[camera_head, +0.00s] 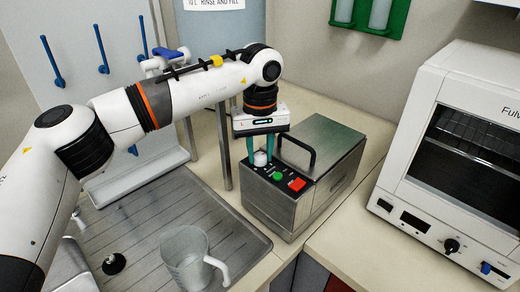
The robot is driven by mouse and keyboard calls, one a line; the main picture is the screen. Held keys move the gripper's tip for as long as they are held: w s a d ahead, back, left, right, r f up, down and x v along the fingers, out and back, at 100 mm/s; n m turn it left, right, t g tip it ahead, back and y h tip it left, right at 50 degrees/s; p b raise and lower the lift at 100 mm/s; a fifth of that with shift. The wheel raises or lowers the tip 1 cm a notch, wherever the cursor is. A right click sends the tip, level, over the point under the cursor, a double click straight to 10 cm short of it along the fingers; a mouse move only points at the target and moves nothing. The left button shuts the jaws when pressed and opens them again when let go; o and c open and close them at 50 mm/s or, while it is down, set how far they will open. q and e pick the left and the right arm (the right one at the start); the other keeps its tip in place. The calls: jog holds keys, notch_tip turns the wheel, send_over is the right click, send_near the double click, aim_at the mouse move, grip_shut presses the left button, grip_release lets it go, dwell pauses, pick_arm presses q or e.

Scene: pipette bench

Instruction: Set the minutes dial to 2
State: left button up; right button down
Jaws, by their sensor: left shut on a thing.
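A steel box-shaped device (270,206) stands on the counter, with a black control panel at its front left. A small white dial (260,159) sits on that panel. My left gripper (260,157) reaches down from above, with its two teal fingers on either side of the white dial, shut on it. The dial's markings and setting are too small and too covered to read. A green button (278,176) and a red switch (297,184) are on the same panel, to the right of the dial. My right gripper is not in view.
The device's lid has a black handle (311,153) close to my gripper. A white oven (455,170) with a black knob (451,245) stands at right. A clear jug (186,257) is on the drainboard (143,240). Blue pegs (103,50) stick out from the rack at left.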

pick_arm(q)
jog(key=o, duration=1)
jog(key=shift+c, duration=0.2)
